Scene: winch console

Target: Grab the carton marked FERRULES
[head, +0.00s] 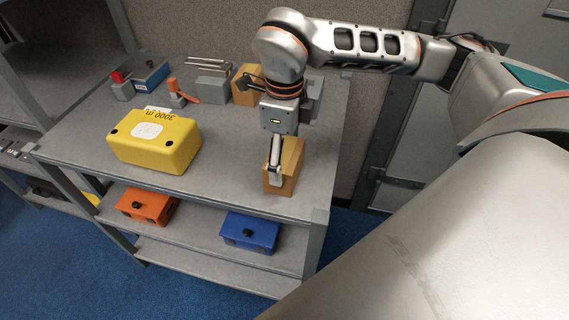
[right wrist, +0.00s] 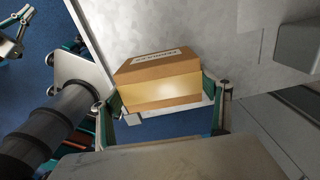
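A brown carton (head: 287,170) stands at the front right of the shelf unit's top board. In the right wrist view the carton (right wrist: 160,85) carries a white label strip, seen upside down, that appears to read FERRULES. My right gripper (head: 275,177) reaches down over it. Its fingers (right wrist: 163,105) lie on either side of the carton, very close to its sides; whether they press on it cannot be told. The carton's underside is hidden. My left gripper (right wrist: 14,36) shows at the far left of the right wrist view, partly cut off, fingers apart and empty.
A yellow case (head: 155,140) stands left on the top board (head: 225,165). Another brown carton (head: 245,88), grey blocks, a blue box (head: 151,76) and an orange-handled item (head: 183,93) stand behind. Orange (head: 147,205) and blue (head: 250,233) boxes sit on the shelf below.

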